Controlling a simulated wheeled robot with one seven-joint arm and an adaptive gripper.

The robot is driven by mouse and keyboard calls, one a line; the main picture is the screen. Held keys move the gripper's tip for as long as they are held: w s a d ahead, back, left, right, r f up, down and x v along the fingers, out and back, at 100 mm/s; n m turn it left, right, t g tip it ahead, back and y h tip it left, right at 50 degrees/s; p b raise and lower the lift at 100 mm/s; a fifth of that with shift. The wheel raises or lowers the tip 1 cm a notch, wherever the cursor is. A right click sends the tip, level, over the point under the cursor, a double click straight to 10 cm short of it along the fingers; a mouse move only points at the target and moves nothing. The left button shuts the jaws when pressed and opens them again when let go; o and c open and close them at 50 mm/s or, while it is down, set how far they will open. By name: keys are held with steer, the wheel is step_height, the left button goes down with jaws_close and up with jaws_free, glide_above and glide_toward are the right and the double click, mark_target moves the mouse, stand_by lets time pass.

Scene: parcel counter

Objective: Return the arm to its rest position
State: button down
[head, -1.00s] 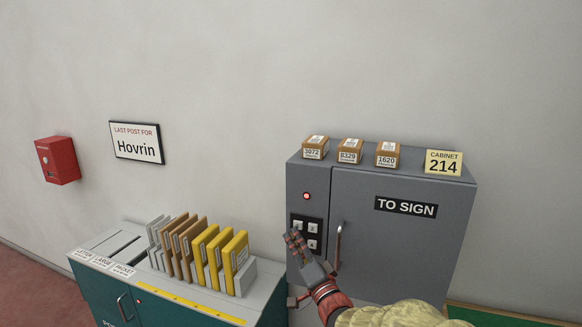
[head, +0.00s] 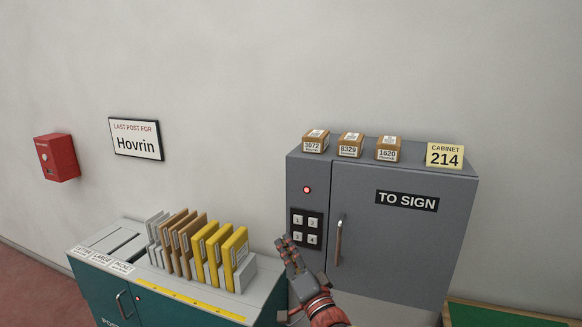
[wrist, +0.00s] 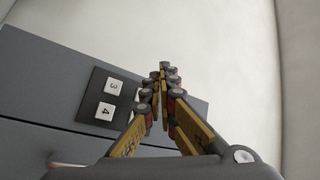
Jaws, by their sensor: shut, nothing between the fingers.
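My gripper (head: 282,243) is shut and empty in the head view. It is in front of the lower left of the grey cabinet (head: 400,250), left of the door handle and just below and left of the keypad (head: 306,229). In the wrist view its closed fingertips (wrist: 163,68) point past the cabinet's edge toward the pale wall, with keys 3 and 4 of the keypad (wrist: 108,98) to their left. I cannot tell whether the fingers touch anything. My forearm is mostly out of the head view.
The cabinet door is shut, with a red light (head: 307,190) above the keypad. Several small parcels (head: 351,145) and a 214 sign (head: 444,156) stand on top. A teal post counter (head: 200,310) with upright envelopes (head: 205,252) is close on the left. A red box (head: 57,157) hangs on the wall.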

stand_by(0.4)
step_height(320, 180, down, 14)
steer(key=s+d+n+g+h, duration=0.1)
steer(key=d+n+g+h, duration=0.2)
steer(key=g+h, duration=0.15)
steer(key=s+d+f+n+g+h, duration=0.25)
steer(key=s+d+f+g, duration=0.25)
steer(key=s, duration=0.3)
steer(key=s+d+r+n+g+h, duration=0.1)
steer(key=s+d+g, duration=0.25)
steer(key=s, duration=0.65)
steer(key=s+d+r+n+g, duration=0.2)
steer(key=s+d, duration=0.3)
steer(key=s, duration=0.4)
steer(key=s+d+r+m+t, duration=0.1)
steer(key=s+d+r, duration=0.2)
steer(key=s+r, duration=0.4)
steer(key=shift+d+r+m+t, duration=0.35)
steer(key=shift+r+t, duration=0.05)
steer(key=shift+r, duration=0.1)
steer(key=shift+s, duration=0.1)
